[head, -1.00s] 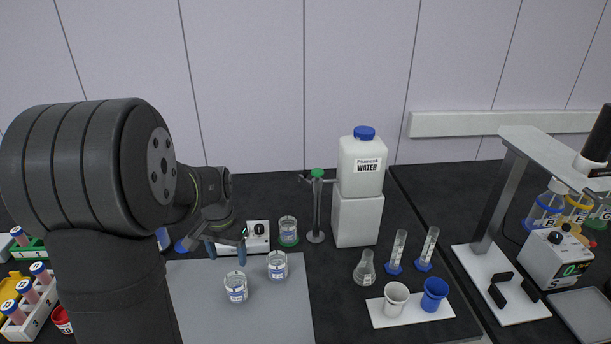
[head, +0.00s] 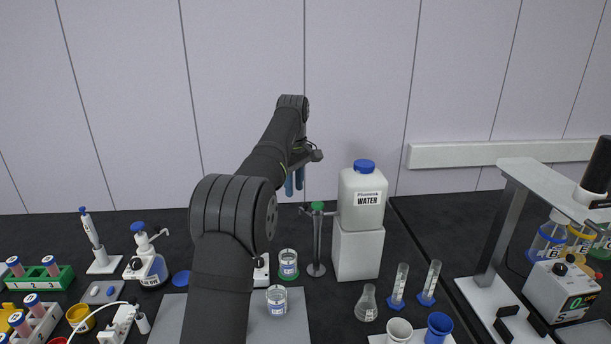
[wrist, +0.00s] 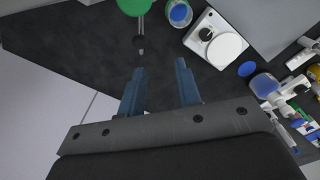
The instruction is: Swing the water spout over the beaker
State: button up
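The water spout (head: 304,210) sticks out to the left from a metal post with a green knob (head: 317,206), beside the water container (head: 362,198). In the wrist view the spout (wrist: 140,42) points from the green knob (wrist: 133,5) toward my gripper. A beaker with a blue label (head: 288,264) stands on a green ring left of the post; it also shows in the wrist view (wrist: 180,13). The spout is not over it. My gripper (head: 295,181) is above and slightly left of the spout, fingers down. In the wrist view its fingers (wrist: 160,80) are apart and empty.
Another beaker (head: 277,301) stands on the grey mat (head: 294,325). A white stirrer (wrist: 215,40) is close to the ringed beaker. A flask (head: 367,304) and two cylinders (head: 399,287) stand right of the post. The wall is behind my gripper.

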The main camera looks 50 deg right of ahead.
aim_at(304, 204)
jog(key=shift+s+d+r+n, duration=1)
jog(key=shift+d+r+n, duration=0.1)
jog(key=shift+d, duration=0.15)
jog(key=shift+f, duration=4.3)
jog(key=shift+a, duration=0.1)
jog(key=shift+a, duration=0.15)
jog(key=shift+a, duration=0.1)
jog(key=shift+a, duration=1)
